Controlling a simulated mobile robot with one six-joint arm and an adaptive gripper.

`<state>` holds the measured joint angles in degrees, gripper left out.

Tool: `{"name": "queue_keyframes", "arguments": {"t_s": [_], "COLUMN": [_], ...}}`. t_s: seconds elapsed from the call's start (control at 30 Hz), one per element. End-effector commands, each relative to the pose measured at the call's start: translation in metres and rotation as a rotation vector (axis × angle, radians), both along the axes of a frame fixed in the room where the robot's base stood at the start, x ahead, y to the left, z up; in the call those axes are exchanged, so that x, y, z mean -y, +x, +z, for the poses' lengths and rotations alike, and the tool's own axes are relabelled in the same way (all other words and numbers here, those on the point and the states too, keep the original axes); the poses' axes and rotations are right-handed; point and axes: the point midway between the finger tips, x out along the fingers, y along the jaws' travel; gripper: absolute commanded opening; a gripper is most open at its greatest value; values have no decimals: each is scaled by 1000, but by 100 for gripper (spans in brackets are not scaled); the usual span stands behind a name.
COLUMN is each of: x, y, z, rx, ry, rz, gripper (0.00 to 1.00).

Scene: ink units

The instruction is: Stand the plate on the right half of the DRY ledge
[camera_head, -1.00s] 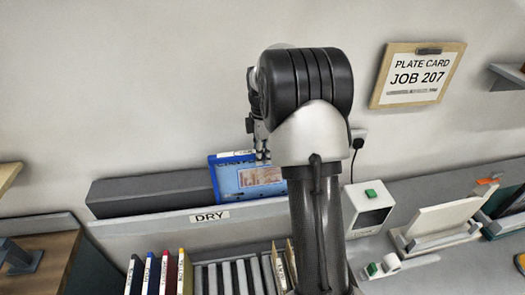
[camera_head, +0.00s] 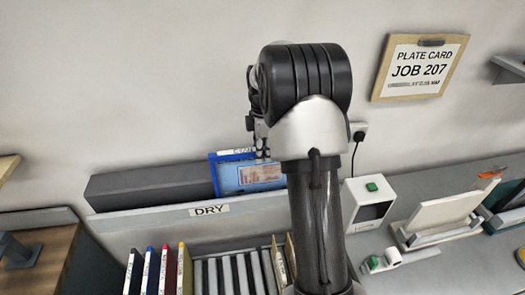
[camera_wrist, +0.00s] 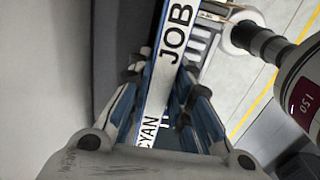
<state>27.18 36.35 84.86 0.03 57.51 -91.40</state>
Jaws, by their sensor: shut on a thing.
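The blue-edged plate (camera_head: 231,178) is upright at the DRY ledge (camera_head: 130,222), right of the ledge's middle. Its lower edge meets or passes behind the front lip in the head view, so I cannot tell whether it rests on the ledge. My gripper (camera_head: 262,147) is shut on the plate's top edge, partly hidden by my arm. In the wrist view, my gripper (camera_wrist: 160,95) has a finger on each side of the plate (camera_wrist: 167,62), whose edge label reads CYAN and JOB. My arm hides the ledge's right end.
Below the ledge, a rack (camera_head: 225,275) holds several coloured-spine plates at its left. Right of my arm are a white box with a green button (camera_head: 367,208) and a pale plate on a stand (camera_head: 440,215). A JOB 207 card (camera_head: 419,70) hangs on the wall.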

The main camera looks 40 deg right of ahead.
Motion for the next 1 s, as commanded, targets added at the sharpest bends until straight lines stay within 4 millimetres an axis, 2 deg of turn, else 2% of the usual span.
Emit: {"name": "queue_keyframes", "arguments": {"t_s": [0.4, 0.43, 0.77, 1.0], "x": [0, 0, 0, 0], "y": [0, 0, 0, 0], "z": [-4, -4, -4, -4], "rx": [0, 0, 0, -2], "ry": [0, 0, 0, 1], "rz": [0, 0, 0, 0], "gripper": [0, 20, 42, 43]}}
